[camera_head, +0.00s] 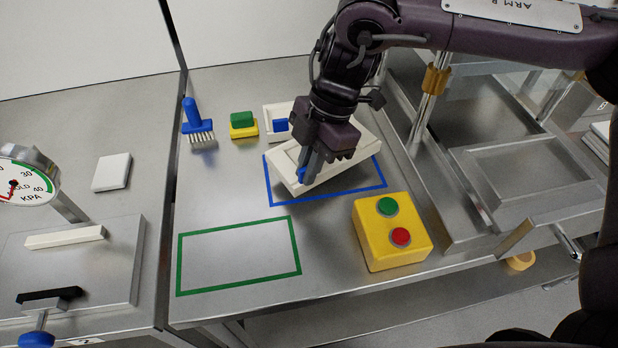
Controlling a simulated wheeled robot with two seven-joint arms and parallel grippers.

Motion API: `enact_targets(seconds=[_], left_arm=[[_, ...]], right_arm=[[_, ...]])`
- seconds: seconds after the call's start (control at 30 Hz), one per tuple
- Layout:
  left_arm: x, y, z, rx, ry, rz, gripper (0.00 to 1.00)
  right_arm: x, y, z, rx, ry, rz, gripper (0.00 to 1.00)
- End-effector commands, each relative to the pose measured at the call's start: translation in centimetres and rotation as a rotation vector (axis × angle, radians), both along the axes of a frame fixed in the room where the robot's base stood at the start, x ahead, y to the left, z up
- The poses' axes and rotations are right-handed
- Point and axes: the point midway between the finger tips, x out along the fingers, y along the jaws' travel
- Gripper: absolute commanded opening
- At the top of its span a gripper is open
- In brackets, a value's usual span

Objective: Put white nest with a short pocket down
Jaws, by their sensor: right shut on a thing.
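The white nest (359,158) is a flat pale block with a recess in its top. My right gripper (310,168) comes down from above and is shut on it near its left part. The nest is tilted in the picture and lies over the blue outlined rectangle (338,198) on the steel table. I cannot tell whether it touches the table. A small blue part shows at the fingertips. The length of its pocket is partly hidden by the gripper. My left gripper is not in view.
A green outlined rectangle (180,265) at the front left is empty. A yellow box with green and red buttons (370,240) stands at the right. Behind are a blue brush (198,126), a green and yellow block (242,124) and another white piece (272,110) with a blue block.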

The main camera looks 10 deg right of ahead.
Motion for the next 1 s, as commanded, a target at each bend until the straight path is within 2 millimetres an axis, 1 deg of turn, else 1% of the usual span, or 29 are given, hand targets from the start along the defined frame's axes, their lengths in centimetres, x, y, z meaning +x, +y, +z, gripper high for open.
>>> enact_targets(seconds=[0.1, 0.23, 0.3, 0.63, 0.67, 0.8, 1.0], left_arm=[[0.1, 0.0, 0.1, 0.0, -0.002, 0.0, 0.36], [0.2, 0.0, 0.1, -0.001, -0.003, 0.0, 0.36], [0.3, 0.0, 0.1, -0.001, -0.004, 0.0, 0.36], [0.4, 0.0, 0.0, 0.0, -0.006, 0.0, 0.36], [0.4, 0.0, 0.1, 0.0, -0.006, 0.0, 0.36], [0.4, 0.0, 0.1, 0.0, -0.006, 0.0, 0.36], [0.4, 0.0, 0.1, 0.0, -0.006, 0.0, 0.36]], right_arm=[[-0.1, -0.1, -1.9, -0.003, 0.004, 0.0, 0.0], [-0.1, 0.0, -3.5, -0.002, 0.004, 0.0, 0.0], [-0.1, 0.0, -3.8, 0.0, 0.001, -0.001, 0.0], [-0.1, 0.0, -4.1, -0.001, 0.002, 0.0, 0.0], [-0.1, 0.0, -4.0, -0.001, 0.002, 0.0, 0.13], [-0.1, 0.0, -4.0, -0.002, 0.002, 0.0, 0.31], [0.0, 0.0, -4.0, -0.002, 0.002, 0.0, 0.31]])
